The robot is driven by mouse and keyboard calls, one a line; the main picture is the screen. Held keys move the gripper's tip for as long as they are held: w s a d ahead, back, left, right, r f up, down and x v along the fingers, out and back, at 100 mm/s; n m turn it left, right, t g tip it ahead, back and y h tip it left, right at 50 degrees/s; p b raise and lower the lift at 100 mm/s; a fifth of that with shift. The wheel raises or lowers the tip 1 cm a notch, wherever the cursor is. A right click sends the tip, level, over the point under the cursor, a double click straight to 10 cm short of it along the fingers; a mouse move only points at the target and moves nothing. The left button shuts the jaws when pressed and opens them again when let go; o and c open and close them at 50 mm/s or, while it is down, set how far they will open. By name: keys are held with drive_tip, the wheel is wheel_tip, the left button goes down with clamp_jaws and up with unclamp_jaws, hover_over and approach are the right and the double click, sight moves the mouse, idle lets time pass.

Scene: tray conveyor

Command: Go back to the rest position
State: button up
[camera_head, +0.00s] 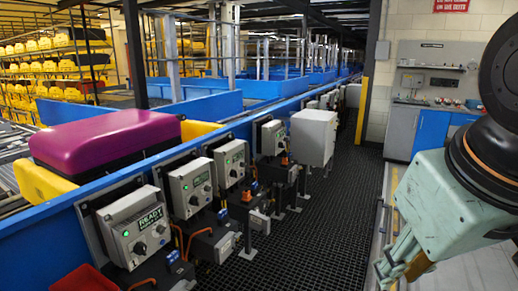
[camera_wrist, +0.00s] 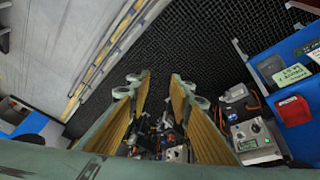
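My gripper shows at the lower right of the head view (camera_head: 395,262), below its pale green housing, over the strip of floor beside the dark grating. In the wrist view my gripper (camera_wrist: 163,85) has two fingers with tan inner pads standing apart, with dark grating seen between the tips. Nothing is gripped between the pads. Small cluttered shapes show low between the fingers, too small to make out.
A purple suitcase (camera_head: 105,140) lies in a yellow tray (camera_head: 42,184) on the blue-sided conveyor (camera_head: 60,238) at left. Control boxes (camera_head: 140,225) line its side. A red bin (camera_head: 84,280) is at the lower left. The grating aisle (camera_head: 320,215) is clear. A workbench (camera_head: 432,128) stands behind.

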drive_tip(key=s+a+m, duration=0.1)
drive_tip(key=s, duration=0.6)
drive_tip(key=shift+s+m+g, duration=0.15)
drive_tip(key=shift+m+g, duration=0.15)
drive_tip(key=shift+m, duration=0.1)
drive_tip(key=shift+r, duration=0.1)
drive_tip(key=shift+c, duration=0.2)
idle(0.4)
